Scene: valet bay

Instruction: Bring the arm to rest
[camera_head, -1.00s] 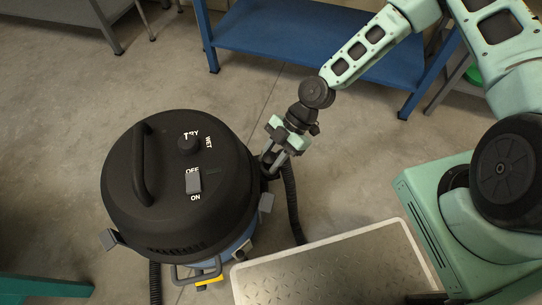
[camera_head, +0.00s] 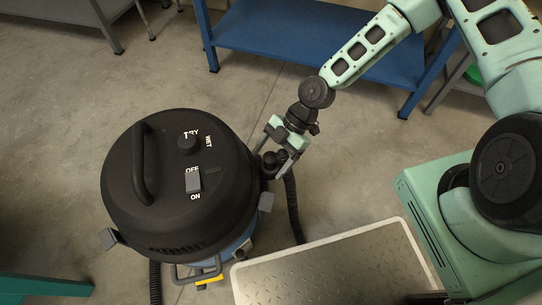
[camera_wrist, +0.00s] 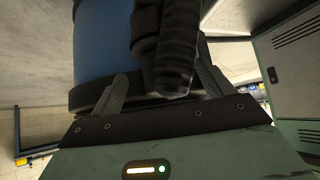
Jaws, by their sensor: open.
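My gripper (camera_head: 275,166) is open at the right side of the vacuum cleaner (camera_head: 225,150). In the wrist view its two fingers (camera_wrist: 160,88) stand apart. The black hose end (camera_wrist: 165,45) lies between or just beyond them, with the blue drum (camera_wrist: 100,40) behind it. I cannot tell whether a finger touches the hose. In the head view the hose (camera_head: 292,210) hangs down from the cleaner's side near the fingertips. My arm is stretched out from the upper right, tilted down to the cleaner.
The cleaner's lid has a handle (camera_head: 141,165), a dial (camera_head: 188,145) and a grey switch (camera_head: 193,182). A blue bench (camera_head: 300,35) stands behind. A green table edge (camera_head: 45,287) is at lower left. Bare floor (camera_head: 60,130) lies left of the cleaner.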

